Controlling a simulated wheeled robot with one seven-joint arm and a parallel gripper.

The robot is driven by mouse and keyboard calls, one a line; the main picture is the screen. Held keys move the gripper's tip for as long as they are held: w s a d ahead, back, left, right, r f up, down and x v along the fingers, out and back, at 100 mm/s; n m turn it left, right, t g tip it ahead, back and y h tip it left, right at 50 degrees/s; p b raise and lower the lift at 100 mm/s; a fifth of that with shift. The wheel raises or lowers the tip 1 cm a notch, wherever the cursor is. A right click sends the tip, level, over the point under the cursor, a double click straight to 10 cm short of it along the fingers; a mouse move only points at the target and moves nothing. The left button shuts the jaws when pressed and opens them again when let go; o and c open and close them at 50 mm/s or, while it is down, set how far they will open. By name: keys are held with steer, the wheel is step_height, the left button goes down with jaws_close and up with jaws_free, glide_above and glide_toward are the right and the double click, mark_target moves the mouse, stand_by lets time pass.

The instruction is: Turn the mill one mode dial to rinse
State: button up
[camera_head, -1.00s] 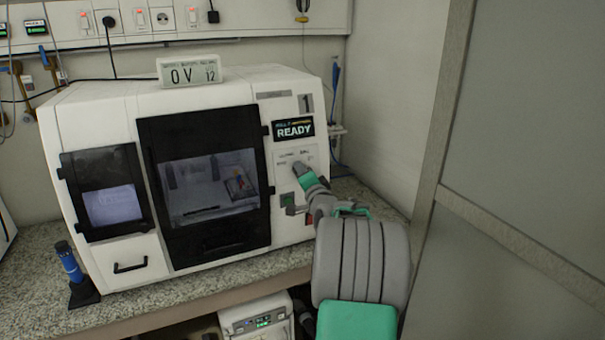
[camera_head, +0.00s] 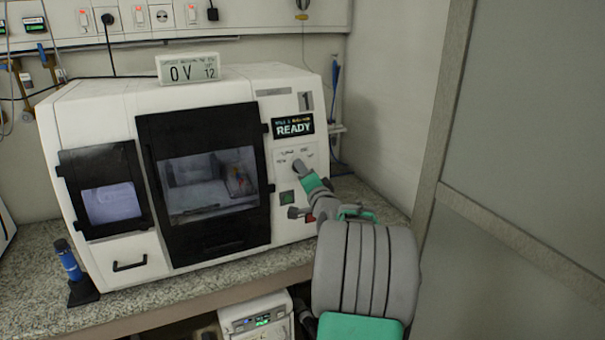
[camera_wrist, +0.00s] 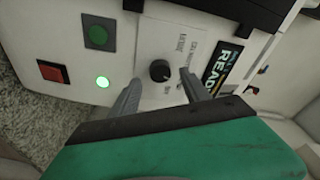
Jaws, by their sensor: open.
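The white mill (camera_head: 100,150) marked 1 stands on the counter, and its display (camera_head: 293,127) reads READY. In the wrist view the black round mode dial (camera_wrist: 160,70) sits on a pale label plate with small print that I cannot read clearly. My gripper (camera_wrist: 158,88) is open, with one grey finger on each side of the dial. The fingertips appear apart from the dial; contact is not clear.
A grey partition (camera_head: 520,130) stands at the right. A blue-handled tool (camera_head: 69,260) stands at the counter's left.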

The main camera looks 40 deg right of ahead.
steer(key=v, duration=0.5)
steer(key=shift+s+a+b, duration=0.15)
steer(key=shift+s+b, duration=0.05)
steer(key=shift+b, duration=0.2)
